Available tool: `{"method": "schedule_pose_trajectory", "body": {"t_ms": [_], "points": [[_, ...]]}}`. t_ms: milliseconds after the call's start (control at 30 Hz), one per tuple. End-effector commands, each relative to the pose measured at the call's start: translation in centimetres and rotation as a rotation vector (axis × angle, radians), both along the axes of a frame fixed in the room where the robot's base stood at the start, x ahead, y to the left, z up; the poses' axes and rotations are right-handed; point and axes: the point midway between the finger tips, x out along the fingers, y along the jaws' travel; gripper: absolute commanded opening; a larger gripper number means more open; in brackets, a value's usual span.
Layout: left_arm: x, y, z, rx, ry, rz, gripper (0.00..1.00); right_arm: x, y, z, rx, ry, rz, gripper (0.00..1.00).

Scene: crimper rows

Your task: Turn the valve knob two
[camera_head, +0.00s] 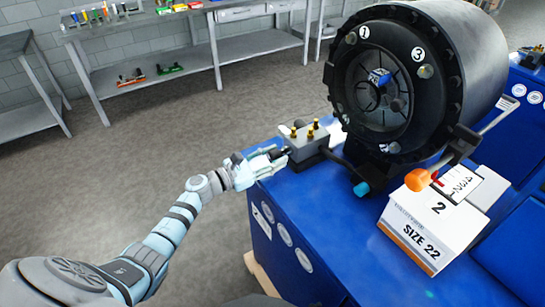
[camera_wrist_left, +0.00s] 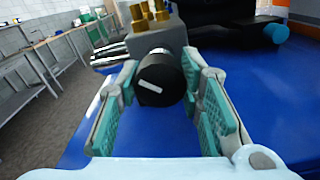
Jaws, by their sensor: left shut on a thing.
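The valve knob (camera_wrist_left: 158,82) is a round black knob with a white bar mark, on the near face of a grey valve block (camera_wrist_left: 160,38). In the wrist view the bar is slightly tilted from level. In the head view the block (camera_head: 304,143) sits at the left edge of the blue bench, with several brass fittings on top. My left gripper (camera_head: 266,160) reaches it from the left. In the wrist view the green-padded fingers are on both sides of the knob, shut on it. My right gripper is in neither view.
A large black drum machine (camera_head: 450,60) stands on the blue bench (camera_head: 300,210) beside the block. Grey shelving (camera_head: 200,60) stands across open floor.

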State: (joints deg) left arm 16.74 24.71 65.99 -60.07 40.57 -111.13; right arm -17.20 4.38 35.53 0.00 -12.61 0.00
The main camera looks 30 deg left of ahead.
Motion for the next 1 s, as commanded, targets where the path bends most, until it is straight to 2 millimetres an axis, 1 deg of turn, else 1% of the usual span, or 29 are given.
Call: {"method": "schedule_pose_trajectory", "body": {"t_ms": [267, 467, 667, 1000], "points": [[-0.01, 0.02, -0.03, -0.018, 0.011, 0.0, 0.06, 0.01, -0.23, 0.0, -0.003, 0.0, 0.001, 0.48], [-0.01, 0.02, -0.05, -0.087, 0.053, 0.0, 0.06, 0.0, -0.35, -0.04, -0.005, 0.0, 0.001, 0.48], [-0.02, 0.01, -0.06, -0.209, 0.125, 0.0, 0.06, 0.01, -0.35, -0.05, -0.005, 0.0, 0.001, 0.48], [-0.03, 0.01, -0.04, -0.467, 0.278, 0.0, 0.06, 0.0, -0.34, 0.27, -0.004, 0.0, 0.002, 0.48]]}}
